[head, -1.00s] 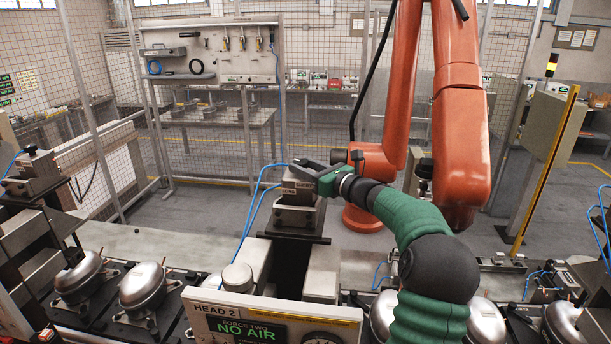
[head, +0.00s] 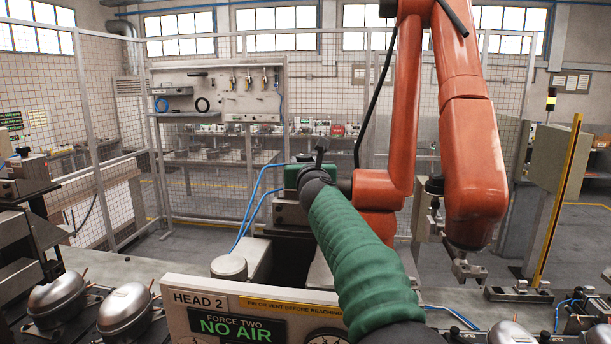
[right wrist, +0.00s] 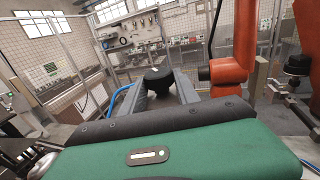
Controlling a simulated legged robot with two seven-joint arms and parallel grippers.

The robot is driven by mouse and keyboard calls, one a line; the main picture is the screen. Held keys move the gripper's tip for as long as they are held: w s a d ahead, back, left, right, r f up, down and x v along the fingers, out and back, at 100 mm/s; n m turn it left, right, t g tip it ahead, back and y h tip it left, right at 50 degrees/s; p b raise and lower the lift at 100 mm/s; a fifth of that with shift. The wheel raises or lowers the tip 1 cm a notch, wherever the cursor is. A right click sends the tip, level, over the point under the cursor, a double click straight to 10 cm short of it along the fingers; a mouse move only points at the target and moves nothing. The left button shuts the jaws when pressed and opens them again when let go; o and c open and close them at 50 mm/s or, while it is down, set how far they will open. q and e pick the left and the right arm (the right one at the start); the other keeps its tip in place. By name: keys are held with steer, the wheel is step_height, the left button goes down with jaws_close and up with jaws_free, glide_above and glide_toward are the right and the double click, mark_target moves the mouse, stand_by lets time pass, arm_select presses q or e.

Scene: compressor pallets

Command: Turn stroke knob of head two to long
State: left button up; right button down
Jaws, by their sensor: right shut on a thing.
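My right gripper (head: 318,153) reaches over the machine of head two, past the top of its sign panel (head: 183,324), which reads HEAD 2 and NO AIR. In the right wrist view the two grey fingers stand on either side of a round black knob (right wrist: 158,77) and are shut on it. In the head view my wrist and green gripper body hide the knob. The grey block (head: 289,212) of head two shows partly below the gripper. Any marks for the knob's setting cannot be read. My left gripper is not in view.
An orange robot arm (head: 468,150) stands close behind and right of my gripper. Blue hoses (head: 250,205) curve up left of the head. Silver compressors (head: 127,308) sit at the front left. A yellow-edged post (head: 558,215) and mesh fencing lie beyond.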

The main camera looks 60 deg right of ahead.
steer(key=shift+w+f+m+g+h+b, duration=0.1)
steer(key=shift+m+g+h+b, duration=0.2)
steer(key=shift+b, duration=0.1)
steer(key=c, duration=0.9)
jaws_free()
steer(key=shift+s+a, duration=0.2)
steer(key=shift+a, duration=0.05)
steer(key=b+v, duration=0.1)
steer(key=v, duration=1.4)
steer(key=shift+s+a+b, duration=0.15)
steer(key=shift+a+b, duration=0.2)
steer(key=shift+b, duration=0.05)
